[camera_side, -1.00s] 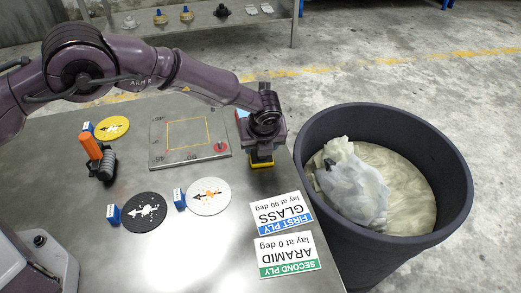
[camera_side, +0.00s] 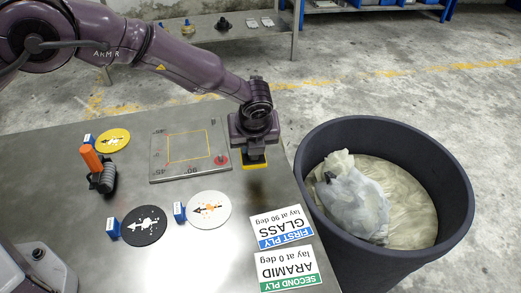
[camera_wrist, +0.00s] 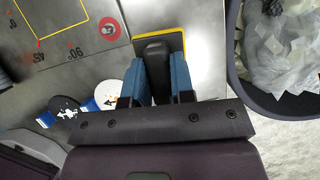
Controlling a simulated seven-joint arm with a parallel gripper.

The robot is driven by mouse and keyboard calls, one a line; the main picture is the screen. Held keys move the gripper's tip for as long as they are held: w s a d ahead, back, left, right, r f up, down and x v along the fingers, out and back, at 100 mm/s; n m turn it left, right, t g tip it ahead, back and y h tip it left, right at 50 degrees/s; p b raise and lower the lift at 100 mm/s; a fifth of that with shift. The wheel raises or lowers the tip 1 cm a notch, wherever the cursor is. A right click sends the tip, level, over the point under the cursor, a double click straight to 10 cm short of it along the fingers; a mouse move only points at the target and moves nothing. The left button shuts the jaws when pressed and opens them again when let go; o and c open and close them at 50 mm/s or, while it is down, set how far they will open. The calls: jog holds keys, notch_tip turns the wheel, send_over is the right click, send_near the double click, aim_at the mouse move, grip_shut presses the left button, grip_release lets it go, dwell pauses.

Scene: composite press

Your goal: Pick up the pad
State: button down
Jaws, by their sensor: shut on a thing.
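The pad (camera_side: 254,164) has a yellow-edged base and a black handle (camera_wrist: 154,52). My gripper (camera_side: 253,148) points down over it near the table's right edge. In the wrist view the blue fingers of my gripper (camera_wrist: 156,78) are closed on both sides of the handle. The pad seems to hang just above the table, with a dark shadow below it. The underside of the pad is hidden.
A marked plate (camera_side: 190,188) with a yellow square and a red dot lies left of the pad. White, black and yellow discs, an orange-handled roller (camera_side: 95,165) and two ply cards (camera_side: 282,229) lie on the table. A dark bin (camera_side: 318,200) stands at the right.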

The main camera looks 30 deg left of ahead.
jog(key=s+a+r, duration=0.4)
jog(key=s+r, duration=0.3)
jog(key=s, duration=0.4)
jog(key=shift+r, duration=0.1)
jog(key=c, duration=1.5)
grip_release()
jog(key=shift+c, duration=0.2)
grip_shut()
